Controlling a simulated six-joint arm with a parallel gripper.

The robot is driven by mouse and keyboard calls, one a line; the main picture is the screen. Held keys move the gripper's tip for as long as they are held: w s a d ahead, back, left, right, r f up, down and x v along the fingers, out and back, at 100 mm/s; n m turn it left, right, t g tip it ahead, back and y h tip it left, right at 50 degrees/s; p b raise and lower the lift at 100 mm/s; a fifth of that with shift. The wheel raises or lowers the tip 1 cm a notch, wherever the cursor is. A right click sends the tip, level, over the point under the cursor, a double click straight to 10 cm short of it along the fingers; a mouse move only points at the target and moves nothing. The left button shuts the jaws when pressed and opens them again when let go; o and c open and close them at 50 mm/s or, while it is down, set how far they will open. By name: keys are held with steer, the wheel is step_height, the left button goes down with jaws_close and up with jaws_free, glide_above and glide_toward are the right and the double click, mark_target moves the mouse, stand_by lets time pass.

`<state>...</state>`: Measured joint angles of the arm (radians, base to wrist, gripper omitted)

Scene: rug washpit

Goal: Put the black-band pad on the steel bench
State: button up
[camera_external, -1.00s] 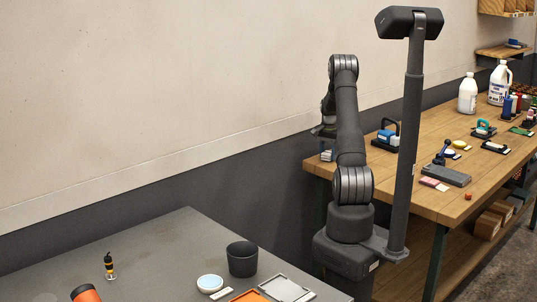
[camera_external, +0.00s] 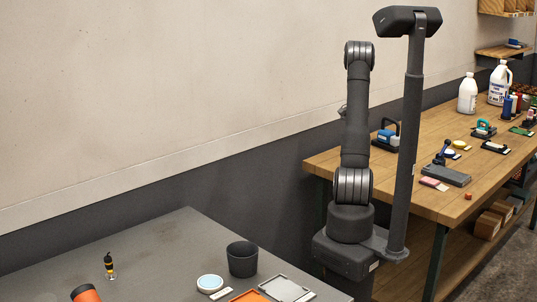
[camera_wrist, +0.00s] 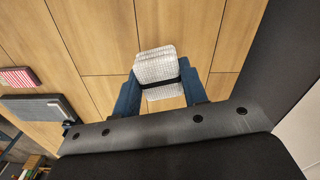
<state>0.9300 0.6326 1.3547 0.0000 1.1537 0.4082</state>
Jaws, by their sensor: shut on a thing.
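The black-band pad (camera_wrist: 157,66) is pale with a fine grid pattern and a dark band across it, seen in the wrist view. My gripper (camera_wrist: 160,88) has blue fingers, one on each side of the pad, and is shut on it. Wood planks show beyond the pad; its height above them is unclear. In the external view the gripper and pad are mostly hidden behind my arm. The steel bench (camera_external: 150,248) is the grey table at the lower left of the external view.
The wooden bench (camera_external: 408,190) at right holds bottles and a grey block (camera_external: 447,175).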

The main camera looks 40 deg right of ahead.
steer(key=w+a+n, duration=0.3)
steer(key=w+a, duration=0.3)
steer(key=a, duration=0.4)
steer(key=w+a+n, duration=0.3)
steer(key=w+a, duration=0.2)
steer(key=a, duration=0.5)
steer(key=w+a+f+n, duration=0.1)
steer(key=w+a+n, duration=0.2)
steer(key=a, duration=1.2)
steer(key=w+a+n, duration=0.2)
steer(key=a+n, duration=0.1)
steer(key=a, duration=1.2)
steer(key=n, duration=0.3)
glide_above(156, 258)
step_height(156, 258, down, 6)
steer(key=shift+r, duration=0.2)
steer(key=shift+f, duration=2)
steer(key=shift+f, duration=0.1)
